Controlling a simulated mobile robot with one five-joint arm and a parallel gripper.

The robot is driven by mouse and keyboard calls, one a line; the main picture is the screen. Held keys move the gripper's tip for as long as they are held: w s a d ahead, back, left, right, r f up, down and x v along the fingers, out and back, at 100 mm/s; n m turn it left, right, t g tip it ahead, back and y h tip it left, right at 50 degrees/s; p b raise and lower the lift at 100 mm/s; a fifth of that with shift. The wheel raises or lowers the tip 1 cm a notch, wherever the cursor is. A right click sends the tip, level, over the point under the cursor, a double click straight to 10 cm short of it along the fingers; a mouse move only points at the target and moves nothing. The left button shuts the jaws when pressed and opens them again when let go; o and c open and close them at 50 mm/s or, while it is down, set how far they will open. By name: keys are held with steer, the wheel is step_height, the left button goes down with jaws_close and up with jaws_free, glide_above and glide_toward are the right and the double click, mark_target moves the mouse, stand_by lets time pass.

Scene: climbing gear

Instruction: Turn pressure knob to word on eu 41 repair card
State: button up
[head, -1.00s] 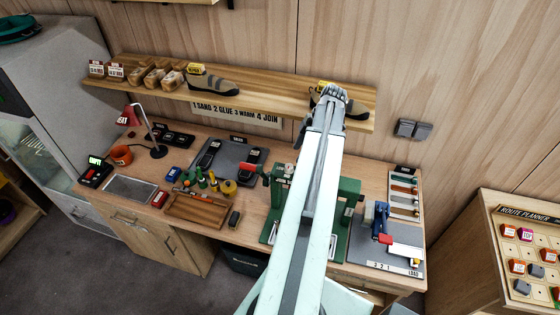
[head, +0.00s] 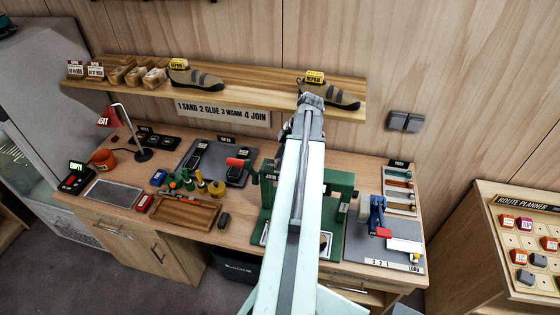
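A green press (head: 342,187) stands on the bench, partly hidden behind my pale arm. A red handle (head: 236,162) sticks out on its left; I cannot make out which part is the pressure knob. Two shoes on the shelf carry yellow repair cards, one on the left shoe (head: 178,63) and one on the right shoe (head: 314,77). Their small print is too small to read, so I cannot tell which is EU 41. My gripper (head: 311,99) is raised at shelf height in front of the right shoe, apart from the press. Its fingers are seen from behind.
A blue tool with a red handle (head: 383,232) stands on a grey mat right of the press. A red lamp (head: 110,117), bottles (head: 201,184) and a wooden tray (head: 185,211) occupy the left bench. The wooden shelf (head: 230,91) overhangs the bench's back.

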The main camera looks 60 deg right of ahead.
jaws_close()
steer(key=shift+s+a+m+t, duration=0.1)
steer(key=shift+a+m+t, duration=0.15)
steer(key=shift+m, duration=0.55)
steer(key=shift+d+m+h, duration=0.15)
steer(key=shift+m+h, duration=0.25)
steer(key=shift+m, duration=0.1)
steer(key=o, duration=0.6)
jaws_free()
